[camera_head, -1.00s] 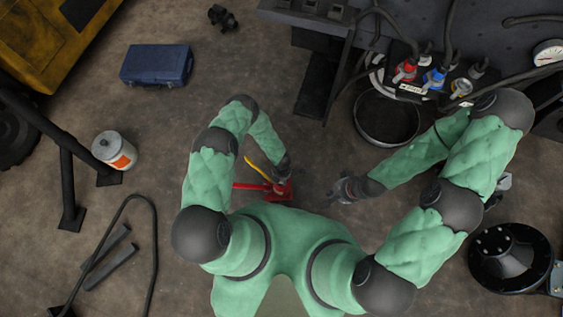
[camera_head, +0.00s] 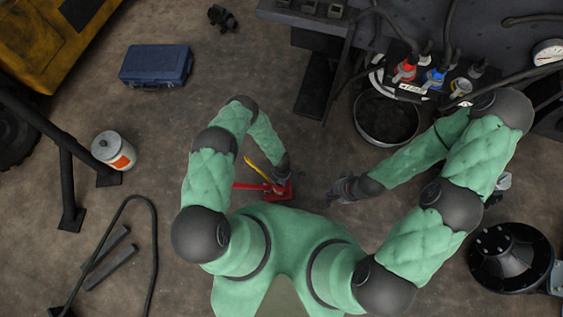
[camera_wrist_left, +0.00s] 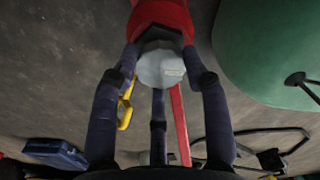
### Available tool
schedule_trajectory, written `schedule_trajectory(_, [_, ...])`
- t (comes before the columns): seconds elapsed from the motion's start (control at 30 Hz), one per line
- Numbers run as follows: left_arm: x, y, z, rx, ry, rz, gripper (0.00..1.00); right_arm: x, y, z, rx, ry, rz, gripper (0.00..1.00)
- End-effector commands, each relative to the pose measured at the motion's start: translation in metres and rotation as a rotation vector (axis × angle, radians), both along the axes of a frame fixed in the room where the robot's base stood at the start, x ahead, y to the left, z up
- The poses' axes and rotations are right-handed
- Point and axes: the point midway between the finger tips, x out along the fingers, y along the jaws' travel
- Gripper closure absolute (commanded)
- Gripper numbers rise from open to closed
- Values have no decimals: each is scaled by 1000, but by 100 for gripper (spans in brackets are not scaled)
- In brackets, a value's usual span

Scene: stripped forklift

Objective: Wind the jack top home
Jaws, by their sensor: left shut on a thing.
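The red jack (camera_head: 284,192) stands on the floor close in front of my body, with a red bar (camera_head: 250,186) reaching left from it. In the left wrist view, the jack's red body (camera_wrist_left: 165,14) is at the top centre, and its grey faceted top (camera_wrist_left: 161,66) sits between my fingers. My left gripper (camera_head: 279,179) is shut on this jack top; in the wrist view its dark fingers (camera_wrist_left: 160,75) surround it. My right gripper (camera_head: 336,191) hangs apart, to the right of the jack, too small to read its fingers.
A yellow bar (camera_head: 257,165) is beside the jack and the left gripper. A blue case (camera_head: 156,65), a white canister (camera_head: 113,150) and a round black pan (camera_head: 386,120) stand farther off. The floor between the jack and the pan is clear.

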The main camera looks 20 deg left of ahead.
Motion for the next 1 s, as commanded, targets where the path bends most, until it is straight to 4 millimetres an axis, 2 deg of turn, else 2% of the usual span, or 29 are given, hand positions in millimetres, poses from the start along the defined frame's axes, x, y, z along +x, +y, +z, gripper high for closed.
schedule_trajectory(1.0, [-1, 1, 0, 2, 4, -918, 87, 0, 0, 0, 0, 0, 0, 100])
